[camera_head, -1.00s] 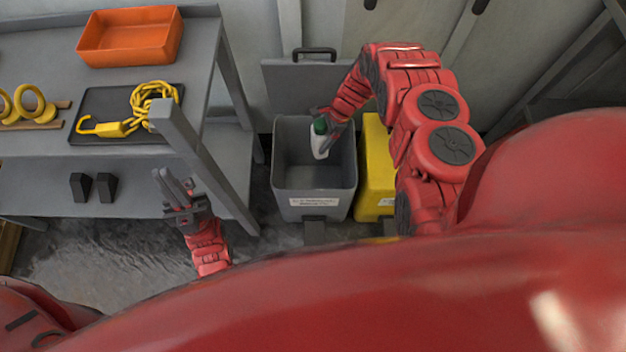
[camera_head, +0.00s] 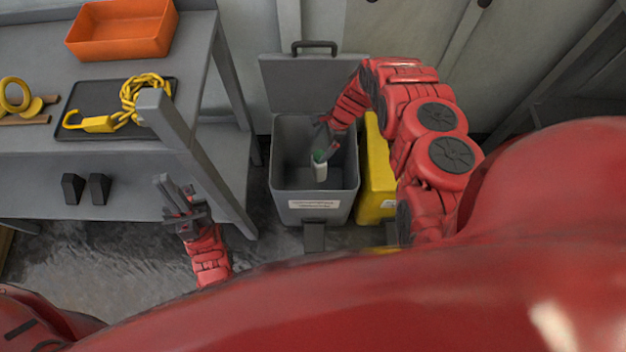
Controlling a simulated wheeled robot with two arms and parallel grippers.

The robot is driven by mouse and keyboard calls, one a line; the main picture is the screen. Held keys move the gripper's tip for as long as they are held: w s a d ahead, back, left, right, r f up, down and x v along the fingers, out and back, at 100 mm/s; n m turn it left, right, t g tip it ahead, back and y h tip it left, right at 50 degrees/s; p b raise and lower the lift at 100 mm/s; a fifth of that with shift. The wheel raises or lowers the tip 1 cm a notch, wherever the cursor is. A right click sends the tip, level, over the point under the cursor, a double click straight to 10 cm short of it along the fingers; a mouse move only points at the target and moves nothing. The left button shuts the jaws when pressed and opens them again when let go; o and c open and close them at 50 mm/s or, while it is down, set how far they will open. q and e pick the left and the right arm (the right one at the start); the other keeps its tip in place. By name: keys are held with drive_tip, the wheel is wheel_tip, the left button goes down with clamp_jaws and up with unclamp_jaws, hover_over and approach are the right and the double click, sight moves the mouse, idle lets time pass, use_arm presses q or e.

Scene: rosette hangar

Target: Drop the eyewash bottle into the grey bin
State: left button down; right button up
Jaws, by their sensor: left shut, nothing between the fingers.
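The eyewash bottle (camera_head: 320,172), white with a green top, is inside the open grey bin (camera_head: 315,205), below my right gripper. It looks upright, and I cannot tell whether it touches the bin floor. My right gripper (camera_head: 323,138) is over the bin's opening with its fingers spread, and the bottle appears free of them. My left gripper (camera_head: 170,193) is shut and empty, in front of the workbench, left of the bin.
The bin's lid (camera_head: 313,85) stands open behind it. A yellow bin (camera_head: 376,185) stands close on the right. The grey workbench (camera_head: 50,75) on the left holds an orange tray (camera_head: 122,42), a dark tray (camera_head: 78,125) with a yellow chain (camera_head: 145,92), and yellow rings (camera_head: 15,95).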

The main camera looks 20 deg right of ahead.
drive_tip(key=p+v, duration=0.6)
drive_tip(key=v, duration=1.1)
drive_tip(key=shift+r, duration=0.2)
